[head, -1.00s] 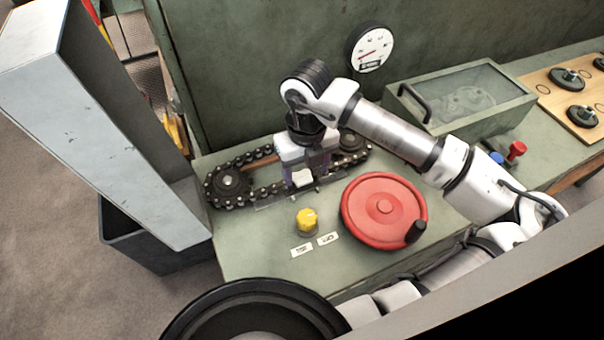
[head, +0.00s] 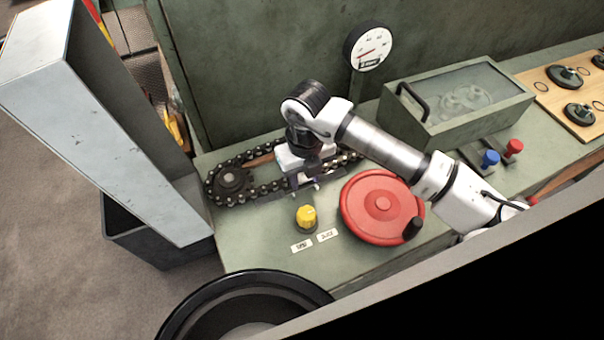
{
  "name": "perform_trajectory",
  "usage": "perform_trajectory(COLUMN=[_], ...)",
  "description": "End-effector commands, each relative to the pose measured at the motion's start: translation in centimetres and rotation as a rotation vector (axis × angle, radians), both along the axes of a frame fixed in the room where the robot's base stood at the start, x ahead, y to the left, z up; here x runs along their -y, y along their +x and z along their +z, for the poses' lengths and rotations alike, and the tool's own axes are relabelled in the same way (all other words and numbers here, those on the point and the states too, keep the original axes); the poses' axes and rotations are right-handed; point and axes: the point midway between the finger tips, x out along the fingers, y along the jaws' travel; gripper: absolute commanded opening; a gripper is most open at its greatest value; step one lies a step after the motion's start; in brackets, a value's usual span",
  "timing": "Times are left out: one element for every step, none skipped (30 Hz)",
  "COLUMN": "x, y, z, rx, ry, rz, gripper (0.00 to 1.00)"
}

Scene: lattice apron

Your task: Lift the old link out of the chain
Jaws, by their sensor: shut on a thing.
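A black roller chain (head: 264,192) runs around a sprocket (head: 232,181) at its left end. Its right end is partly hidden behind my gripper and arm. My gripper (head: 305,186) points down at the front run of the chain, right of the left sprocket. Its jaws are shut on a piece at the chain, which I take to be the old link. The piece is mostly hidden by the gripper's body and is too small to make out. I cannot tell whether it is still seated in the chain.
A yellow knob (head: 306,217) and a red handwheel (head: 378,207) stand close in front of the chain. Behind are a gauge (head: 368,47) and a glass-topped box (head: 460,100). Blue (head: 490,158) and red (head: 514,147) handles stand right. A grey panel (head: 105,120) rises at left.

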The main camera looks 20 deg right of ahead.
Motion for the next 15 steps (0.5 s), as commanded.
perform_trajectory(x=[0.0, 0.0, 0.0, 0.0, 0.0, 0.0, 0.0, 0.0, 0.0, 0.0, 0.1, 0.1, 0.1, 0.1, 0.1], y=[0.0, 0.0, 0.0, 0.0, 0.0, 0.0, 0.0, 0.1, 0.1, 0.1, 0.1, 0.1, 0.1, 0.1, 0.1], z=[0.0, 0.0, 0.0, 0.0, 0.1, 0.2, 0.3, 0.4, 0.7, 0.9, 1.2, 1.7, 2.1, 2.6, 3.4], rx=[0.000, 0.000, 0.000, 0.000, 0.001, 0.001, 0.001, 0.002, 0.002, 0.001, 0.002, 0.002, 0.002, 0.002, 0.003], ry=[0.000, 0.000, 0.000, 0.000, -0.001, -0.001, -0.001, -0.001, -0.001, -0.001, -0.002, -0.003, -0.004, -0.004, -0.005], rz=[0.000, 0.000, 0.000, 0.000, 0.000, 0.000, 0.000, 0.000, 0.000, 0.000, 0.000, 0.000, 0.001, 0.002, 0.002], gripper=[0.11, 0.11, 0.11, 0.11, 0.11, 0.11, 0.11, 0.11, 0.11, 0.11, 0.11, 0.11, 0.11, 0.11, 0.11])
